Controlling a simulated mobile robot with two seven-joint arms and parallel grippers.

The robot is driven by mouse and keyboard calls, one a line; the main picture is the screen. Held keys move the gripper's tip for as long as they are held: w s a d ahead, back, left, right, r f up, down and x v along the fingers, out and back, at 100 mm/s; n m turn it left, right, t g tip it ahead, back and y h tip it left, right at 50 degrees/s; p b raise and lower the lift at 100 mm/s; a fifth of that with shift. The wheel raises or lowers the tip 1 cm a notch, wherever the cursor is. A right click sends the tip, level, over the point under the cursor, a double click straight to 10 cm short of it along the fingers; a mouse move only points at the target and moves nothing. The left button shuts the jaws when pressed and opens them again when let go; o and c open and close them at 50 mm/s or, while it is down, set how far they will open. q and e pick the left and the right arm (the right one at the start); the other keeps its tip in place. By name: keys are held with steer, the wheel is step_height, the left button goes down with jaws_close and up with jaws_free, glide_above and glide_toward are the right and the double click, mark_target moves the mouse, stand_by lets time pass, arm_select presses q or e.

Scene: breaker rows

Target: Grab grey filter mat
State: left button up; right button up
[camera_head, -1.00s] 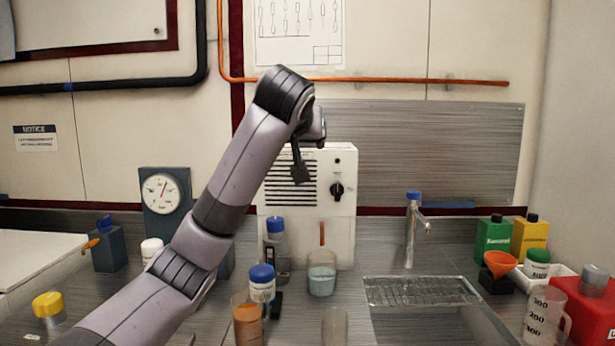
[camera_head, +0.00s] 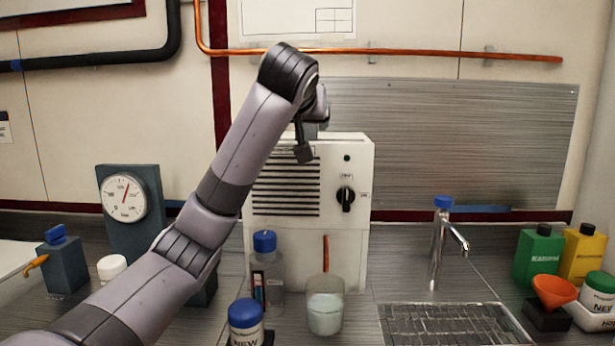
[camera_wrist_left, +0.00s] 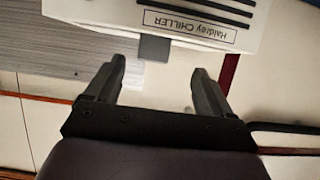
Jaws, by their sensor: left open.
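A small flat grey piece, which looks like the grey filter mat (camera_wrist_left: 154,48), sticks out from the edge of the white chiller (camera_wrist_left: 220,14) in the left wrist view. My left gripper (camera_wrist_left: 158,68) is open, its two fingers on either side of the grey piece's line, with no contact visible. In the head view my left gripper (camera_head: 304,148) is at the upper front of the chiller (camera_head: 352,245), near its slotted grille. I cannot make out the grey mat there. My right gripper is not in view.
A blue-capped bottle (camera_head: 265,272), a beaker (camera_head: 325,305) and a blue-lidded jar (camera_head: 245,322) stand before the chiller. A gauge (camera_head: 124,198) is at left. A tap (camera_head: 438,245) and drain grid (camera_head: 450,325) are at right. A copper pipe (camera_head: 420,52) crosses the wall above.

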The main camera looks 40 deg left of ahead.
mark_target(306, 129)
arm_select(q)
steer(key=p+x, duration=0.1)
steer(key=x, duration=0.6)
steer(key=shift+w+r+p, duration=0.1)
steer(key=shift+w+p, duration=0.25)
steer(key=shift+w, duration=0.25)
steer(key=shift+c, duration=0.3)
steer(key=c, duration=1.4)
steer(key=shift+r, duration=0.1)
steer(key=shift+c, duration=0.2)
